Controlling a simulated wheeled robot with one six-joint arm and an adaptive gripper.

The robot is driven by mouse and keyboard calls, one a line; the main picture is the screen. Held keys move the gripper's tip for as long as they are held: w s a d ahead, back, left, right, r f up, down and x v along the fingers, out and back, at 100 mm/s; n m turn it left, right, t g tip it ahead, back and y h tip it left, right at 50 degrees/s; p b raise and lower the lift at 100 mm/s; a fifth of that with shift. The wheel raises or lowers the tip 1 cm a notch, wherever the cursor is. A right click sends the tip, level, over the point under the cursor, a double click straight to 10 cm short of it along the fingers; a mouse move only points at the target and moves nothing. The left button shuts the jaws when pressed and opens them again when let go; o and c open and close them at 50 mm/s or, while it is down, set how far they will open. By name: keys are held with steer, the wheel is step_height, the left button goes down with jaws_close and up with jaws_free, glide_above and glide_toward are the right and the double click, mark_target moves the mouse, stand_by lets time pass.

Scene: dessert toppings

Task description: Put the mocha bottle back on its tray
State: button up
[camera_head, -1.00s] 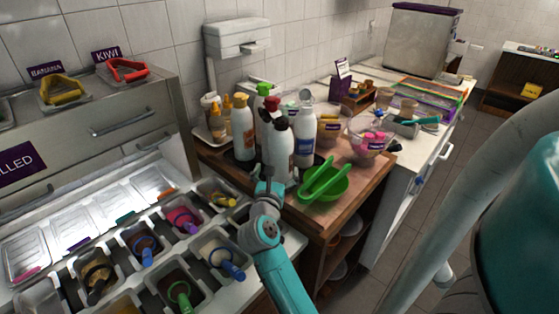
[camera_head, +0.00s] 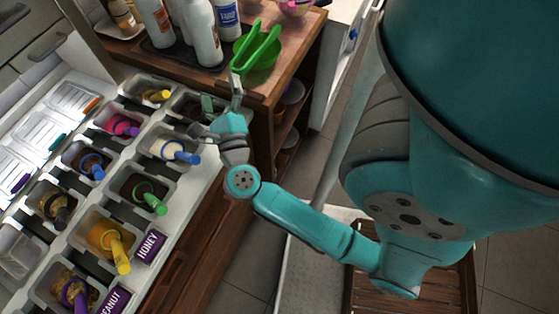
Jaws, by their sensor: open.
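Several white squeeze bottles stand upright on the wooden counter at the top of the view, their tops cut off. The front white bottle (camera_head: 204,38) stands at the front of the group; a blue-labelled bottle (camera_head: 228,20) is to its right and another bottle (camera_head: 155,24) to its left. I cannot read which is the mocha bottle. A dark tray (camera_head: 178,58) lies under the group; I cannot tell whether the front bottle's base is wholly on it. My gripper (camera_head: 221,103) is open and empty, below the bottles and apart from them, near the counter's front edge.
A green bowl with green tongs (camera_head: 258,50) sits right of the bottles, close to my gripper. Topping containers with coloured spoons (camera_head: 178,150) fill the left side. A cup (camera_head: 296,6) stands behind.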

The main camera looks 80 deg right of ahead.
steer(key=s+a+f+n+t+y, duration=0.2)
steer(key=s+a+n+t+y, duration=0.25)
steer(key=a+n, duration=0.55)
steer(key=s+a+f+n+t+y, duration=0.25)
steer(key=a+n+t+y, duration=0.3)
steer(key=n, duration=0.75)
steer(key=s+a+f+n+g+y, duration=0.5)
steer(key=s+a+n+y, duration=0.4)
steer(key=n, duration=0.7)
steer(key=s+f, duration=0.1)
steer(key=s, duration=0.2)
steer(key=shift+s+a+f+n, duration=0.2)
steer(key=shift+s+a+n, duration=0.05)
steer(key=shift+a+n, duration=0.05)
